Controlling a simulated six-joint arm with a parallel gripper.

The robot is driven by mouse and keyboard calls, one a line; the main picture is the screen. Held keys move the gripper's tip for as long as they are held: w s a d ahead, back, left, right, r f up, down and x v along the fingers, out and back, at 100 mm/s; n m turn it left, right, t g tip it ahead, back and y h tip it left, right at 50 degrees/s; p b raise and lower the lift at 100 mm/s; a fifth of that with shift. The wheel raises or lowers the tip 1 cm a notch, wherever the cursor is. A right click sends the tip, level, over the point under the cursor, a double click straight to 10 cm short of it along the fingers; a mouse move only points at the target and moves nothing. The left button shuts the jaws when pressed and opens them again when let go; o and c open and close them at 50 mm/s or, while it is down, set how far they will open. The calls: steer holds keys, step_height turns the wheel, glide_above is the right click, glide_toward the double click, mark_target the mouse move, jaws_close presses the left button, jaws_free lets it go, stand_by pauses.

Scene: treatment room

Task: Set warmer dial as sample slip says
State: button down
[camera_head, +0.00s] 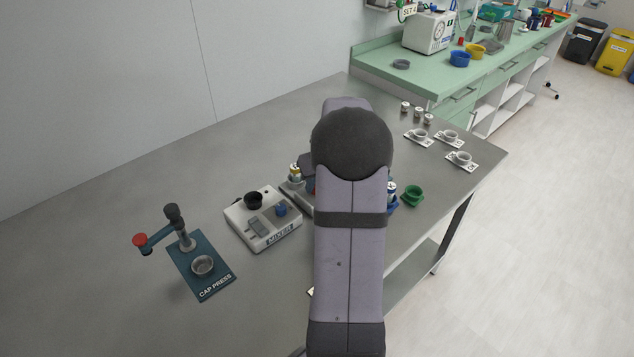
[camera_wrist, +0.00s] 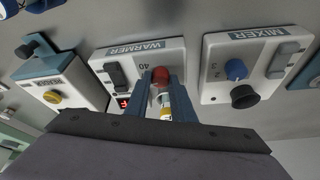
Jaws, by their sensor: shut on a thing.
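The white warmer (camera_wrist: 107,62) is in the middle of the wrist view, upside down there, with its WARMER label. Its red dial (camera_wrist: 161,74) sits between the fingertips of my gripper (camera_wrist: 161,82), which is shut on it. The mark 40 is printed next to the dial. A small red display (camera_wrist: 123,103) on the warmer is too small to read. A vial with a yellow band (camera_wrist: 166,112) shows between the fingers. In the head view my arm hides most of the warmer (camera_head: 291,189). I cannot make out the sample slip.
The mixer (camera_head: 262,221) stands beside the warmer, with the cap press (camera_head: 205,266) farther left. A teal device with a yellow button (camera_wrist: 52,97) is on the warmer's other side. Several cups on cards stand farther back.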

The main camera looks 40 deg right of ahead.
steer(key=c, duration=1.5)
jaws_free()
steer(key=shift+r, duration=0.15)
steer(key=shift+b+v, duration=0.6)
steer(key=shift+v, duration=3)
steer(key=shift+s+a, duration=0.1)
